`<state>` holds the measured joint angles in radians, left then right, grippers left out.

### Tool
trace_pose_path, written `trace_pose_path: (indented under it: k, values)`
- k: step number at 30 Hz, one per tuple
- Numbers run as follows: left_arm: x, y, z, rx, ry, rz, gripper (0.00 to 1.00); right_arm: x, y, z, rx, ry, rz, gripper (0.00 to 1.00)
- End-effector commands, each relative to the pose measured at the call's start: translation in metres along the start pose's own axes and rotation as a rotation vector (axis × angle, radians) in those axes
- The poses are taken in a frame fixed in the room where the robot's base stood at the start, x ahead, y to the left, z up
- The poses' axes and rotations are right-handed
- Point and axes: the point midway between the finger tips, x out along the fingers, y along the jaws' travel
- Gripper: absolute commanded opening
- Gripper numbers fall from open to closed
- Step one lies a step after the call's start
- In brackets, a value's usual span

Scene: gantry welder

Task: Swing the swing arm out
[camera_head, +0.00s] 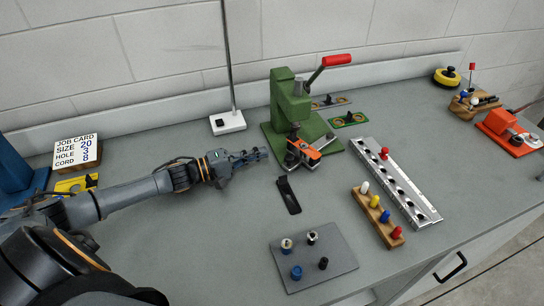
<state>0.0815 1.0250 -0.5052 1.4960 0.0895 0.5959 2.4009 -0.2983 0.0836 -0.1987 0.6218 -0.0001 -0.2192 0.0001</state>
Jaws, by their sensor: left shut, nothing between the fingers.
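A green press (284,102) with a red-handled lever (337,60) stands at the back middle of the bench. An orange and metal part (312,147) sits low at its front; it may be the swing arm, but I cannot tell for sure. A flat black piece (289,196) lies on the bench just in front of the press. My left gripper (264,154) reaches in from the left, low over the bench. It is shut and empty, its tips pointing at the press, a short way left of the orange part. My right gripper is not in view.
A metal rail with holes (424,212) and a wooden peg block (367,205) lie to the right. A grey plate (335,276) with several small parts is in front. A thin post on a white base (228,122) stands behind my left arm. A job card (76,148) is at left.

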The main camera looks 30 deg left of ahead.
Motion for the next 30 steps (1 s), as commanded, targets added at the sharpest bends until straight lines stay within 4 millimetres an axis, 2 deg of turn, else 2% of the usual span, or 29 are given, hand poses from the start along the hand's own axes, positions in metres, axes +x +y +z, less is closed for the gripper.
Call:
trace_pose_path:
  k: [3, 9, 21, 30]
  values:
    - [0.016, 0.003, 0.013, -0.003, -0.001, 0.003, 0.0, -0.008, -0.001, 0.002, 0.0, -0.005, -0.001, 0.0]
    - [0.029, 0.001, 0.026, -0.001, 0.0, 0.001, 0.0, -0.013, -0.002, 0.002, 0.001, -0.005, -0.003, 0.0]
    - [0.031, 0.0, 0.029, 0.001, 0.0, 0.0, 0.0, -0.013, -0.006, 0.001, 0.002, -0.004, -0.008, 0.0]
    - [0.036, 0.003, 0.052, -0.002, 0.0, 0.0, 0.0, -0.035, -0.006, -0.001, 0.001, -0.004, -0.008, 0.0]
